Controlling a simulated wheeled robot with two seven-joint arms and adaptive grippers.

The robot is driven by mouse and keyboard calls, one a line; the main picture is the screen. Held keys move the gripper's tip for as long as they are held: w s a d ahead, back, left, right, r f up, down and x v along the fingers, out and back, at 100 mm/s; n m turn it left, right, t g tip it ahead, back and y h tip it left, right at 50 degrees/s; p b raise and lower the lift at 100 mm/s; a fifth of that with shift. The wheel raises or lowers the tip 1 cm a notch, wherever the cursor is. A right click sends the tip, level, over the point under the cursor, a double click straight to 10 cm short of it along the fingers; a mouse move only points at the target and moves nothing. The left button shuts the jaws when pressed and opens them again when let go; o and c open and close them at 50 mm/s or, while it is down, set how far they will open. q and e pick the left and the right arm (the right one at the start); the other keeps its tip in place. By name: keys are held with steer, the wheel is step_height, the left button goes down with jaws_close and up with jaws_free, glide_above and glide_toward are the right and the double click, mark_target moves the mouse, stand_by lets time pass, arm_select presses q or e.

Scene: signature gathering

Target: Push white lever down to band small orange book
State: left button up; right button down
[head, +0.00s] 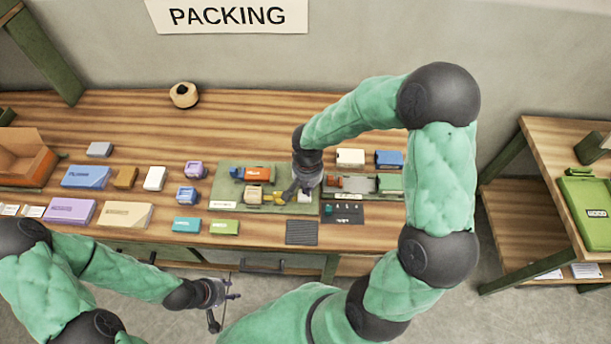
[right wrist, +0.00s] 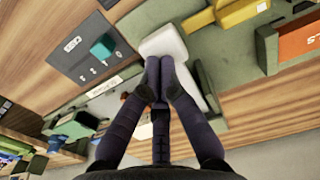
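A white lever, a pale block-like piece (right wrist: 165,42), lies at the fingertips of my right gripper (right wrist: 158,68) in the right wrist view. The fingertips are together, at or just touching its near edge; contact is hard to tell. In the head view my right gripper (head: 292,193) is over the green mat, beside a small white piece (head: 305,197). An orange book-like block with white lettering (head: 258,174) lies on the mat to its left; it also shows in the right wrist view (right wrist: 298,40). My left gripper (head: 220,294) hangs empty before the table, fingers apart.
A yellow piece (head: 271,197) and a tan block (head: 253,194) are left of my right gripper. A dark plate with small teal parts (head: 345,213) lies to the right. Several coloured boxes cover the table's left. Bare wood (head: 240,120) lies behind the mat.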

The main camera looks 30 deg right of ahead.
steer(key=shift+f+b, duration=0.7)
steer(key=shift+f, duration=0.1)
stand_by(0.5)
step_height(320, 180, up, 9)
steer(key=p, duration=0.6)
stand_by(0.5)
stand_by(0.5)
